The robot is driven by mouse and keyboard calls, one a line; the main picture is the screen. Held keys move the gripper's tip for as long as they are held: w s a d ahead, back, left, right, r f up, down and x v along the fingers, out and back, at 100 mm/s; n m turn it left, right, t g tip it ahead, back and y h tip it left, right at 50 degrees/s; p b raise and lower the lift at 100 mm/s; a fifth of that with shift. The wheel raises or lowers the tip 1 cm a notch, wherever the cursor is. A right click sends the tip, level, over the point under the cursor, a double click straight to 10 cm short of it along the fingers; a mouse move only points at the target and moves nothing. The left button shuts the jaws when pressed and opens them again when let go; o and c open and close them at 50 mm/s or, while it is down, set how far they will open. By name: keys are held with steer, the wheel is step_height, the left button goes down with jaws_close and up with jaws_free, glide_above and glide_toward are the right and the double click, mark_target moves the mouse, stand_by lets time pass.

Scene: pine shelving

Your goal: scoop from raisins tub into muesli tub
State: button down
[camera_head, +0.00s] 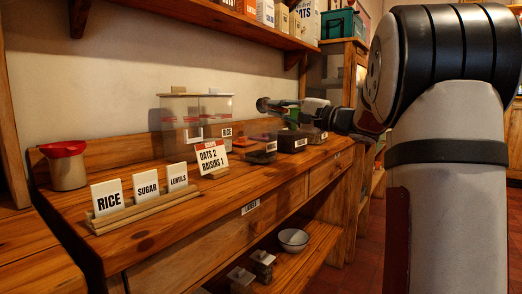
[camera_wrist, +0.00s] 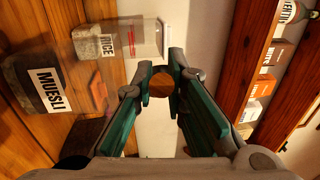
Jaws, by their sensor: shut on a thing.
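My gripper (camera_head: 284,105) reaches left above the back of the counter in the head view. It is shut on a dark, round-ended thing, which looks like the scoop (camera_head: 263,104), held well above the counter. In the wrist view the teal fingers of my gripper (camera_wrist: 161,88) close around its round brown end (camera_wrist: 161,84). Whether it holds raisins I cannot tell. The dark muesli tub (camera_wrist: 25,68), labelled MUESLI, is at the left of the wrist view, apart from my gripper. Dark tubs (camera_head: 292,133) stand below my gripper in the head view; their labels are unreadable, so I cannot pick out the raisins tub.
A clear bin (camera_head: 177,112) with a RICE label stands against the wall. A recipe card (camera_head: 212,157) reads OATS 2, RAISINS 1. Label cards (camera_head: 145,189) and a red-lidded jar (camera_head: 67,167) are at left. A shelf (camera_head: 220,20) with boxes hangs above; a bowl (camera_head: 293,239) sits below.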

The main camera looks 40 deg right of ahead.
steer(key=shift+a+f+n+b, duration=0.1)
steer(key=shift+f+n+b, duration=0.1)
steer(key=shift+n+b, duration=0.65)
stand_by(1.6)
steer(key=shift+r+m+p, duration=0.35)
steer(key=shift+m+p, duration=0.3)
steer(key=shift+m, duration=0.7)
steer(key=shift+d+p, duration=0.2)
steer(key=shift+p, duration=0.1)
steer(key=shift+w+d+r+m+p, duration=0.1)
steer(key=shift+r+m+p, duration=0.1)
steer(key=shift+m+p, duration=0.35)
steer(key=shift+d+r+m+p, duration=0.1)
steer(key=shift+r+m+p, duration=0.05)
steer(key=shift+m+p, duration=0.35)
steer(key=m+p, duration=0.1)
steer(key=d+m+h+p, duration=0.1)
steer(key=m+p, duration=0.1)
steer(key=shift+w+r+m, duration=0.1)
steer(key=shift+w+m, duration=0.05)
steer(key=shift+m, duration=0.1)
